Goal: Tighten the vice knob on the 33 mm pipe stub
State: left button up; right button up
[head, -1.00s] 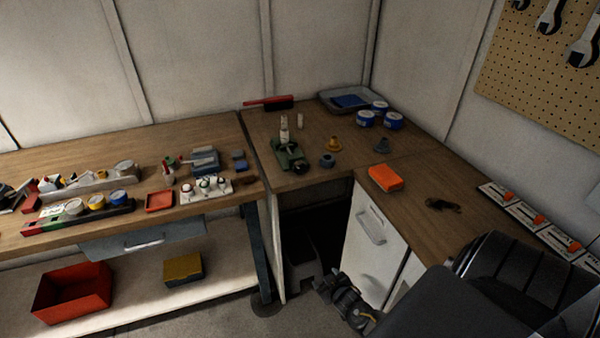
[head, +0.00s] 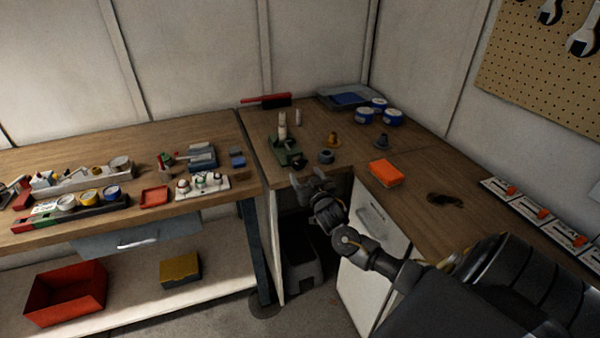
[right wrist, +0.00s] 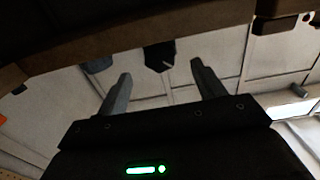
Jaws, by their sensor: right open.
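The green vice (head: 287,152) stands on the corner bench, near its front edge. A pale upright pipe stub (head: 282,126) stands in it. The vice's knob looks like the dark round part at its front right (head: 298,162), too small to make out clearly. My right gripper (head: 312,178) is just in front of the bench edge, a little below and right of the vice, apart from it. In the right wrist view its two grey fingers (right wrist: 160,88) are spread with nothing between them. My left gripper is in neither view.
A grey-blue ring (head: 326,156), a yellow-brown flanged part (head: 333,139) and an orange block (head: 386,172) lie right of the vice. Blue-and-white tins (head: 364,116) and a grey tray (head: 326,97) are behind. The bench edge (right wrist: 130,48) crosses above the fingers.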

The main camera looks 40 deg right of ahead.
aim_at(300, 165)
jog(key=b+x, duration=0.1)
jog(key=x, duration=0.1)
jog(key=b+x, duration=0.1)
jog(key=x, duration=0.1)
jog(key=shift+w+d+f+b, duration=0.15)
jog(key=shift+w+f+b, duration=0.1)
jog(key=shift+b, duration=0.05)
jog(key=shift+w+d+r+b, duration=0.1)
jog(key=shift+w+d+b, duration=0.1)
jog(key=shift+w, duration=0.15)
jog(key=shift+w+d+r+b, duration=0.1)
jog(key=shift+w+b, duration=0.05)
jog(key=shift+w, duration=0.15)
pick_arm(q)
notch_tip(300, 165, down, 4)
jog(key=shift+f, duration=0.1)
pick_arm(e)
jog(key=shift+c, duration=0.2)
